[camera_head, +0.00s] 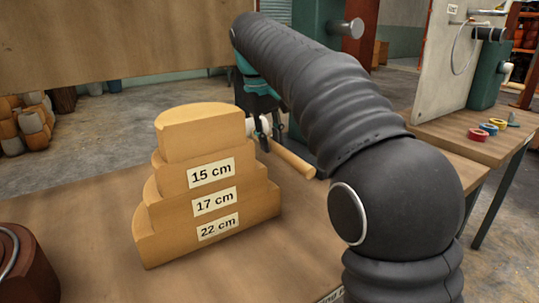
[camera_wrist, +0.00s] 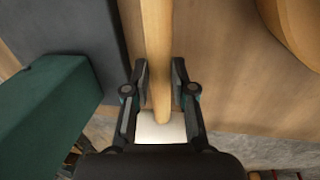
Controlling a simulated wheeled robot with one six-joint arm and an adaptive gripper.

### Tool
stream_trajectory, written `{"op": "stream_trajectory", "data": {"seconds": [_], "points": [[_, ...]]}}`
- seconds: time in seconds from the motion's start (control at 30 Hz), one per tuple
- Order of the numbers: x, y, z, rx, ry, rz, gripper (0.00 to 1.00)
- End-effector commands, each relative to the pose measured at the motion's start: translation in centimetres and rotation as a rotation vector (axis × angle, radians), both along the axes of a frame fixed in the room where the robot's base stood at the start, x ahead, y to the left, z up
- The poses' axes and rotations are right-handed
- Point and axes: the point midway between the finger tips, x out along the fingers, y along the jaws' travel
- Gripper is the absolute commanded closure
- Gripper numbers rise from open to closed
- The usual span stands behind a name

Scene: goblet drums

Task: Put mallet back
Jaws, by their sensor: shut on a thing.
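The mallet has a light wooden handle (camera_head: 292,158) that sticks out to the lower right of my gripper (camera_head: 264,138) in the head view. A white part, likely its head, shows beside the fingers. In the wrist view the handle (camera_wrist: 158,45) runs up the picture between the two fingers of my gripper (camera_wrist: 160,78), with a white piece (camera_wrist: 158,131) at its lower end. My gripper is shut on the handle, above or beside the workbench (camera_head: 105,262); the exact height is unclear. My arm hides part of the bench behind it.
Stepped wooden forms (camera_head: 203,205) labelled 15, 17 and 22 cm stand just left of my gripper. A green block (camera_wrist: 45,110) is at the left in the wrist view. A dark reddish-brown object (camera_head: 25,265) is at the lower left. Tape rolls (camera_head: 478,134) lie on a farther bench.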

Motion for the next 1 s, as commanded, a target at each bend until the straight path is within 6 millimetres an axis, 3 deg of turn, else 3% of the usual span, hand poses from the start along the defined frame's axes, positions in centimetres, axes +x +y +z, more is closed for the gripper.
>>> {"op": "stream_trajectory", "data": {"seconds": [0.4,0.63,0.67,0.77,1.0], "points": [[0.1,0.3,-4.0,0.001,-0.002,-0.001,1.0],[0.1,0.3,-4.1,0.002,-0.003,0.0,1.0],[0.1,0.3,-4.2,0.001,-0.001,-0.001,0.73],[0.1,0.3,-4.2,0.001,-0.001,-0.001,0.5],[0.1,0.3,-4.2,0.001,-0.001,-0.001,0.5]]}}
